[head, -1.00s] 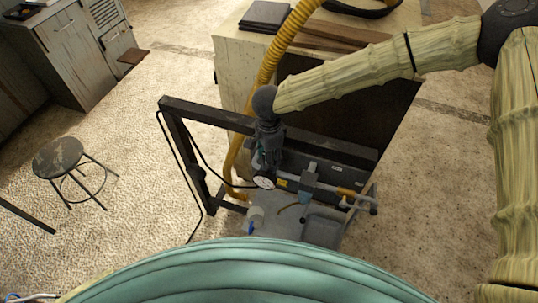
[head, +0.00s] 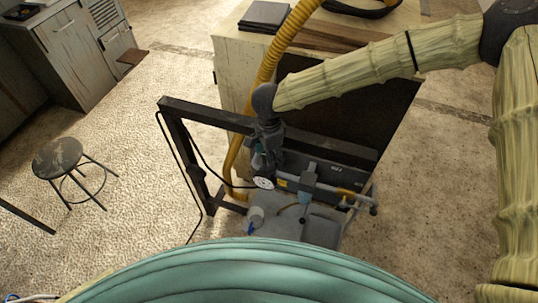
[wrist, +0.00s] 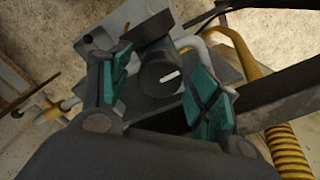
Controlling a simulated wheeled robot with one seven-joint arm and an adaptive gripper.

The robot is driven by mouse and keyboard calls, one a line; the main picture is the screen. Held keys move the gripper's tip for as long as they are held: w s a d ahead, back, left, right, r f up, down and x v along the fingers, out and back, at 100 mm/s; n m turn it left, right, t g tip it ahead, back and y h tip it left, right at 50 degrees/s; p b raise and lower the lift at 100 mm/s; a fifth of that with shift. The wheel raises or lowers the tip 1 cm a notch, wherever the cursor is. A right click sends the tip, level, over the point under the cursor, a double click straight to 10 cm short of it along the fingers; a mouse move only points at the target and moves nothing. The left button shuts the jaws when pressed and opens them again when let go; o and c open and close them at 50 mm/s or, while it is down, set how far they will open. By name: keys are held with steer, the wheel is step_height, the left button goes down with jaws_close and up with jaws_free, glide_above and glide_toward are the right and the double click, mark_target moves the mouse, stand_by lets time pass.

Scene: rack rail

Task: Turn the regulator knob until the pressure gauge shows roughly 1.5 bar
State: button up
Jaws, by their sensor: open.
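The regulator knob (wrist: 160,74) is a dark round cap with a white mark, seen in the wrist view between the green-padded fingers of my gripper (wrist: 160,92). The fingers are open on either side of it, with a gap showing. In the head view my gripper (head: 262,160) points down at the rack, and it hides the knob. The pressure gauge (head: 264,183) is a small white dial just below the gripper. Its needle and reading are too small to make out.
A dark rack frame (head: 205,108) stands around the work area, with a grey valve block (head: 308,174) and an orange-handled pipe (head: 350,193) to the right. A yellow hose (head: 268,65) runs behind. A cabinet (head: 235,75) stands behind the rack. A stool (head: 58,158) is at the left.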

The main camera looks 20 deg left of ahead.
step_height(320, 180, up, 11)
steer(key=shift+r, duration=0.2)
stand_by(0.3)
stand_by(0.4)
